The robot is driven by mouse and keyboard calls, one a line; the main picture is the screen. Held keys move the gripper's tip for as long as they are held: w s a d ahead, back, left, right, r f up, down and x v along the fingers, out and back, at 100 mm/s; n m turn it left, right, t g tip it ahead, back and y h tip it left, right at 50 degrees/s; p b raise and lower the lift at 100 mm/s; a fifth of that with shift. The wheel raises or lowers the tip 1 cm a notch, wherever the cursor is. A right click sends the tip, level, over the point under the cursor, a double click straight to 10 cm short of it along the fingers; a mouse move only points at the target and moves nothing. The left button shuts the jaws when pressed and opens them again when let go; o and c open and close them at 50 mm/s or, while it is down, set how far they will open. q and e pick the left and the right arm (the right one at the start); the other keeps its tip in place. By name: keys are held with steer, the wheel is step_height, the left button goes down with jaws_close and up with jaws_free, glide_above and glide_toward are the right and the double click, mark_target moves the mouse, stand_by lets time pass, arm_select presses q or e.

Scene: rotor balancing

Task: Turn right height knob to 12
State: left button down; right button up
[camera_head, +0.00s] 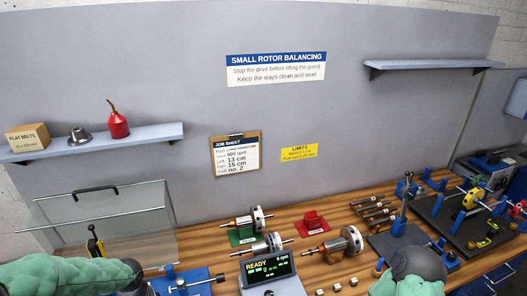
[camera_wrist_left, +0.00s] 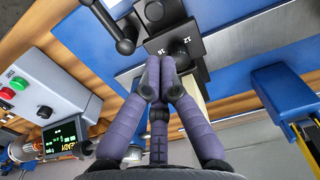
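In the left wrist view, a dark plate (camera_wrist_left: 200,72) on a blue machine part carries dial numbers, among them a 12. A black knob (camera_wrist_left: 155,12) stands at its top. My left gripper (camera_wrist_left: 159,74) has its purple fingers drawn close together, with the tips over the lower left of the plate.
A black ball-ended lever (camera_wrist_left: 125,46) is close left of the fingers. A control box (camera_wrist_left: 45,90) with coloured buttons stands farther left. In the head view, a clear guard (camera_head: 105,220) stands at the left, a READY display (camera_head: 268,270) at the front, and several rotors behind it.

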arm_select(q)
steer(key=shift+f+b, duration=1.25)
steer(key=shift+f, duration=0.55)
steer(key=shift+w+a+r, duration=0.1)
steer(key=shift+w+a, duration=0.1)
steer(key=shift+s+a+r+b, duration=0.1)
steer(key=shift+s+a+b, duration=0.2)
steer(key=shift+a+b, duration=0.25)
steer(key=shift+a, duration=0.5)
steer(key=shift+w+r, duration=0.1)
steer(key=shift+s, duration=0.25)
